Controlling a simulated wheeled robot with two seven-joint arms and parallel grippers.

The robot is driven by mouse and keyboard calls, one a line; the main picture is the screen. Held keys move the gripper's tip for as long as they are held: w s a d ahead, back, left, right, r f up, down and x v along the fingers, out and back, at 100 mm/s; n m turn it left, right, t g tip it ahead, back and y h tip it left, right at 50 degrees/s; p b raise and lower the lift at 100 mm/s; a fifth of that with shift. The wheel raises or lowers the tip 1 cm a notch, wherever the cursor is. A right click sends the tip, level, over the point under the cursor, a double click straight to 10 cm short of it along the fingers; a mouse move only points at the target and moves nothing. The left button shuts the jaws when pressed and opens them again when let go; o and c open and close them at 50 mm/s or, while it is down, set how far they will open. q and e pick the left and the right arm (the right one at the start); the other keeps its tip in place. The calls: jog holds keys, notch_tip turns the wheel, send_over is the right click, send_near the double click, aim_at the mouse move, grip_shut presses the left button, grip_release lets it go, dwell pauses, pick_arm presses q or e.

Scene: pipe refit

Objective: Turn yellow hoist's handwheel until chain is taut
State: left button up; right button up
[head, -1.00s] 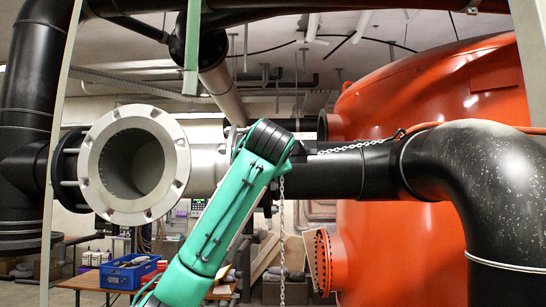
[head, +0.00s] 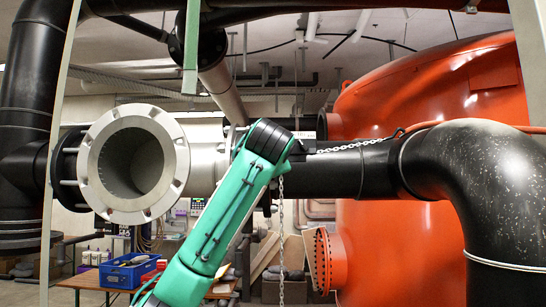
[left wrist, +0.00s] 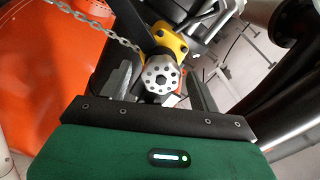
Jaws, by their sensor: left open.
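The yellow hoist (left wrist: 180,46) shows in the left wrist view, just behind its handwheel (left wrist: 160,76), a silver disc with holes. My left gripper (left wrist: 162,88) is open in that view, with its fingers to either side of the handwheel; I cannot tell whether they touch it. The chain (left wrist: 104,27) runs from the hoist to the upper left. In the head view the chain (head: 350,147) runs to the right along the black pipe with little sag, and a loose length hangs straight down. My green arm hides the hoist and gripper there. My right gripper is not in view.
A grey flanged pipe end (head: 93,165) stands open left of my arm. A black elbow pipe (head: 480,165) and an orange tank (head: 385,255) fill the right side. A blue crate (head: 128,274) sits on a table at lower left.

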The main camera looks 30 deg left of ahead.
pick_arm(q)
jog(key=b+v, duration=0.6)
jog(key=v, duration=0.7)
jog(key=shift+s+d+b, duration=0.25)
jog(key=shift+s+b, duration=0.05)
